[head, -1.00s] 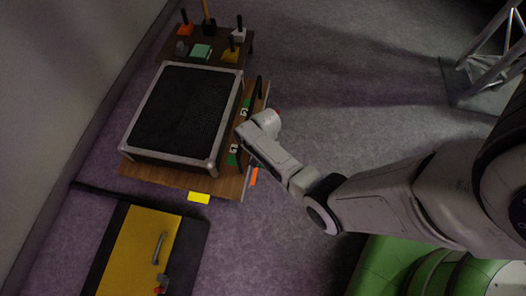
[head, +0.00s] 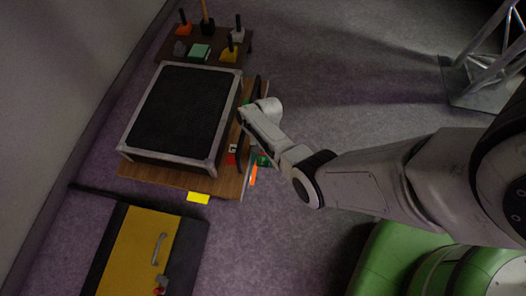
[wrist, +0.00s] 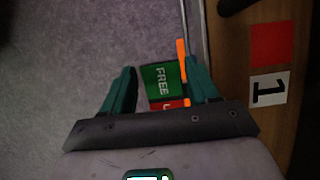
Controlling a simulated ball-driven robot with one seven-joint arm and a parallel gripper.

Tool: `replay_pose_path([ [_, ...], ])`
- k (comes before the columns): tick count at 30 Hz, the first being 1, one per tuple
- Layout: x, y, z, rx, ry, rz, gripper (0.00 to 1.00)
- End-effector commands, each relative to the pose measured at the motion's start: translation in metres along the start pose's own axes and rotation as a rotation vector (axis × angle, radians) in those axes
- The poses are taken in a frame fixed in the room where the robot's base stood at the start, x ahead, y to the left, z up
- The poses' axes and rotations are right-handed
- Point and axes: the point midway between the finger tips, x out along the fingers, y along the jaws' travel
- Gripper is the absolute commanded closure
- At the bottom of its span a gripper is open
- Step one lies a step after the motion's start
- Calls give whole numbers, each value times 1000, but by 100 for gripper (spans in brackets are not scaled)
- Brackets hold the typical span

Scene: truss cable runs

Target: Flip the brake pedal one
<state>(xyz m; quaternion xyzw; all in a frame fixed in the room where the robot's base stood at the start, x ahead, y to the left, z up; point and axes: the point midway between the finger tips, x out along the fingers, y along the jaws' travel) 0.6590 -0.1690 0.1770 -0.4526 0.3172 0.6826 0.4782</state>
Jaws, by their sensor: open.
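In the head view, label 1 (head: 233,148) and a red patch (head: 232,158) are on the right side of the wooden board. In the wrist view, label 1 (wrist: 268,88) and its red patch (wrist: 272,43) are on the right. A small green plate marked FREE (wrist: 161,80), with a partly visible red strip below it, lies just off the board edge; it appears to be part of pedal one. It also shows in the head view (head: 263,160). My gripper (wrist: 163,76) is open, its two teal fingers on either side of the plate. Whether they touch it is unclear.
A black-topped case (head: 178,115) fills most of the board (head: 165,178). An orange strip (head: 254,176) stands at the board edge. Behind is a shelf with several coloured blocks (head: 200,50). A yellow panel with a handle (head: 135,250) is front left.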

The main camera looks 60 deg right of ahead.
Motion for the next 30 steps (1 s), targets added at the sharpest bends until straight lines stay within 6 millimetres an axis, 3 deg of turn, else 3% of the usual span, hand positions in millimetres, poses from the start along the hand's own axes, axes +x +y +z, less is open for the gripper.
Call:
replay_pose_path([
  [5,-12,0,1,0,1,-1,40],
  [18,-91,0,1,1,1,-2,40],
  [24,-107,0,0,1,0,-1,40],
  [30,-108,0,0,1,0,0,40],
])
